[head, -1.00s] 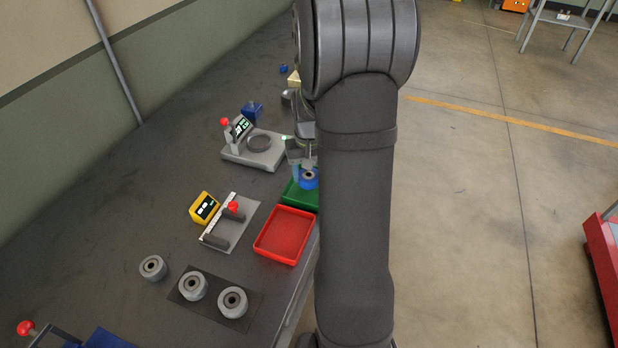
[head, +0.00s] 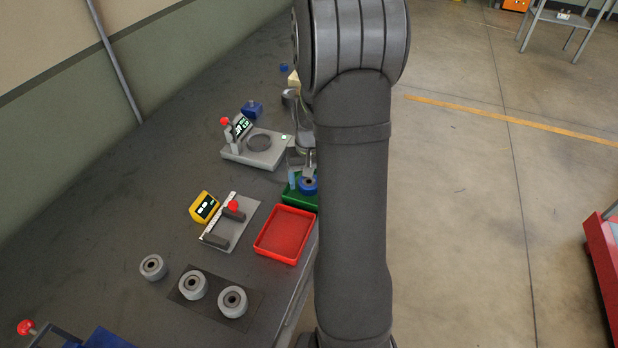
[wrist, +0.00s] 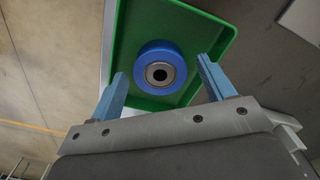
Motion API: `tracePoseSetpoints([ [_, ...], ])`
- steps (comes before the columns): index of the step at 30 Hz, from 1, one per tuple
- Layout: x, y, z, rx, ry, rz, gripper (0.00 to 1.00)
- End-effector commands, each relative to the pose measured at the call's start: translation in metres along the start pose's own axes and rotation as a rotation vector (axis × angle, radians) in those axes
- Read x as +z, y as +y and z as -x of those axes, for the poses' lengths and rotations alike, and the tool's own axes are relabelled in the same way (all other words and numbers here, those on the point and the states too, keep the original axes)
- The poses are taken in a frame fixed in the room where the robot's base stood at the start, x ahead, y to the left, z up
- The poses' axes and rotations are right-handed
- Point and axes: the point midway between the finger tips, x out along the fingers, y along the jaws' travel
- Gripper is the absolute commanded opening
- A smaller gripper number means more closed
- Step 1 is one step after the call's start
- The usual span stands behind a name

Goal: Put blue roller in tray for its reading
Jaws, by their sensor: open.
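The blue roller (head: 308,184) lies in the green tray (head: 290,197), its bore facing up. In the wrist view the blue roller (wrist: 160,68) rests on the floor of the green tray (wrist: 122,40). My gripper (wrist: 160,85) is open over the tray, with one finger on each side of the roller and gaps between. In the head view my gripper (head: 299,172) is at the tray, and my arm hides the tray's right part. A red tray (head: 285,236) stands just in front of the green one and is empty.
A grey device with a ring and display (head: 258,147) stands behind the green tray. A gauge plate (head: 230,222) with a yellow display (head: 204,207) is to the left. Several grey rollers (head: 193,285) are near the front. The bench edge runs close by the trays.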

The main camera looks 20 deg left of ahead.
Motion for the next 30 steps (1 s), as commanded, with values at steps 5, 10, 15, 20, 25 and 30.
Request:
tracePoseSetpoints([
  [5,-0.001,0.000,0.024,0.001,0.006,0.000,0.75],
  [10,-0.001,0.000,0.062,0.001,0.007,0.000,0.75],
  [15,-0.001,0.000,0.095,0.001,0.006,0.000,0.75],
  [20,-0.001,0.000,0.115,0.000,0.002,0.000,0.75],
  [25,0.000,0.000,0.122,0.000,0.001,0.000,0.75],
  [30,0.000,0.000,0.122,0.000,0.001,0.000,0.75],
])
